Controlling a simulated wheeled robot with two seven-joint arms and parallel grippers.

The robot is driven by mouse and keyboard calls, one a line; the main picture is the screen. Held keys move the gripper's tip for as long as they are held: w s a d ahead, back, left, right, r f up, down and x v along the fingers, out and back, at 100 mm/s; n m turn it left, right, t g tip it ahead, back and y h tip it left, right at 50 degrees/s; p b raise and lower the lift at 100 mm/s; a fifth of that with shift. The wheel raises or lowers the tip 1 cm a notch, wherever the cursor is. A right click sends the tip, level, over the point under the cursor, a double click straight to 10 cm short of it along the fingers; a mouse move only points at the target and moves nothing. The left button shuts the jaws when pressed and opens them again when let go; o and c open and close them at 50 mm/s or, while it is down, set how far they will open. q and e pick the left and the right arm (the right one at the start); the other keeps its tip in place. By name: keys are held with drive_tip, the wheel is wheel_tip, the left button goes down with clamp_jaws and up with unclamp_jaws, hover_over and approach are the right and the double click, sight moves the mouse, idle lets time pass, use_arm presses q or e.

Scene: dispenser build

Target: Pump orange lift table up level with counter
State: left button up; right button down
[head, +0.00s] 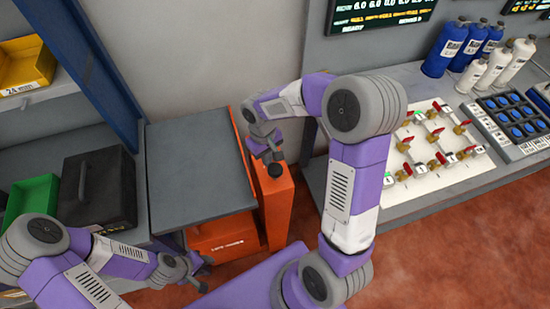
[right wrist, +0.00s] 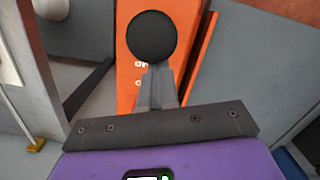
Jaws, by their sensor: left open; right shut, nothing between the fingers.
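The orange lift table has a flat grey top (head: 195,170), an orange lower body (head: 222,240) and an orange post (head: 277,205) at its right side. A black ball knob (head: 275,170) shows in front of the post; in the right wrist view the knob (right wrist: 152,37) covers the ends of my fingers. My right gripper (head: 268,155) is shut with nothing between its fingers, right at the knob; whether it touches is unclear. My left gripper (head: 198,275) is open and empty, low in front of the table. I cannot tell the top's height against the counter.
On the left stand a black box (head: 97,188), a green bin (head: 32,200) and a yellow bin (head: 25,65). A blue upright (head: 100,65) rises behind. On the right, a bench (head: 315,175) carries a valve board (head: 435,150) and several bottles (head: 445,48).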

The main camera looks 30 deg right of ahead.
wheel_tip(320, 180, up, 7)
drive_tip(key=p, duration=0.1)
drive_tip(key=shift+w+r, duration=0.2)
drive_tip(key=shift+w, duration=0.15)
drive_tip(key=shift+r, duration=0.1)
idle(0.8)
